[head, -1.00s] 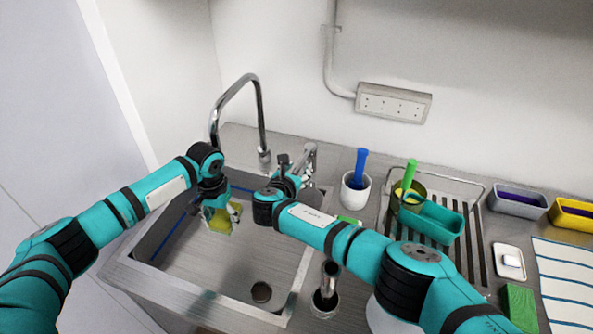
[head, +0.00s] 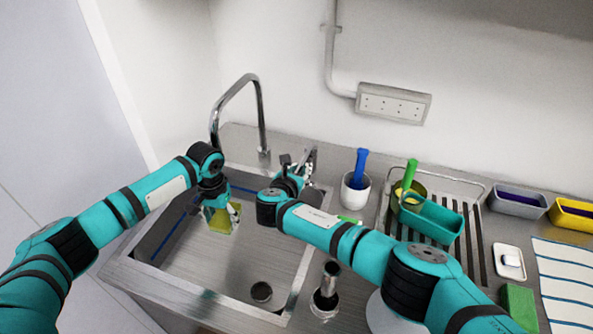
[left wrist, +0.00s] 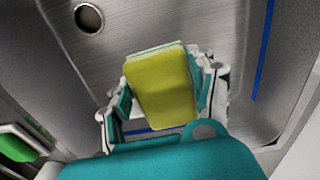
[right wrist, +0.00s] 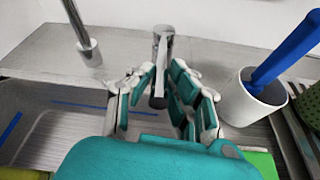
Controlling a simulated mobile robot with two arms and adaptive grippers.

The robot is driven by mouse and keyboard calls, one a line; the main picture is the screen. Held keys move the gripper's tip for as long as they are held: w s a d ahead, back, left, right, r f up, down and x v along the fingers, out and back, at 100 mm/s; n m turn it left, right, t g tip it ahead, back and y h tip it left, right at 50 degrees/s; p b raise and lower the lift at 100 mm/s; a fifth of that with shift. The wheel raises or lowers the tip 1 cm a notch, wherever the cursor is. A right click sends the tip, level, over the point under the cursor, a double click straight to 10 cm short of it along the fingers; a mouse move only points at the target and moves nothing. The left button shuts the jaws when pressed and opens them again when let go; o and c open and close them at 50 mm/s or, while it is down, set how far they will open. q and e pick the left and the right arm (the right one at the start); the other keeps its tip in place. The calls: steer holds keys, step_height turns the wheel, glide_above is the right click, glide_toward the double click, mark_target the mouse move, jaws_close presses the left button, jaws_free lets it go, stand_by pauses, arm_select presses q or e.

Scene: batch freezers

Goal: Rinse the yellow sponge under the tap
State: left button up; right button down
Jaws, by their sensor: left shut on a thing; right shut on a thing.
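The yellow sponge (head: 222,224) is in my left gripper (head: 219,212), inside the sink basin. In the left wrist view the sponge (left wrist: 160,92) sits between both fingers of that gripper (left wrist: 160,88). The tap's tall curved spout (head: 262,112) rises at the back of the sink; its end is above and right of the sponge in the head view. No water is visible. The tap handle (right wrist: 161,62) stands between the fingers of my right gripper (right wrist: 158,92), shut on it. In the head view my right arm partly hides this grip.
The steel sink (head: 215,275) has a round drain (head: 261,292). Right of it stand a white cup (head: 354,195) with a blue-handled brush, a rack (head: 470,190) holding a teal container (head: 432,218), and a green block (head: 518,305). The basin front is clear.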

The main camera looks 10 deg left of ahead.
steer(key=shift+d+n+y, duration=1)
steer(key=shift+d+y, duration=0.2)
steer(key=shift+d, duration=0.1)
steer(key=c, duration=1.3)
jaws_free()
steer(key=v, duration=1.2)
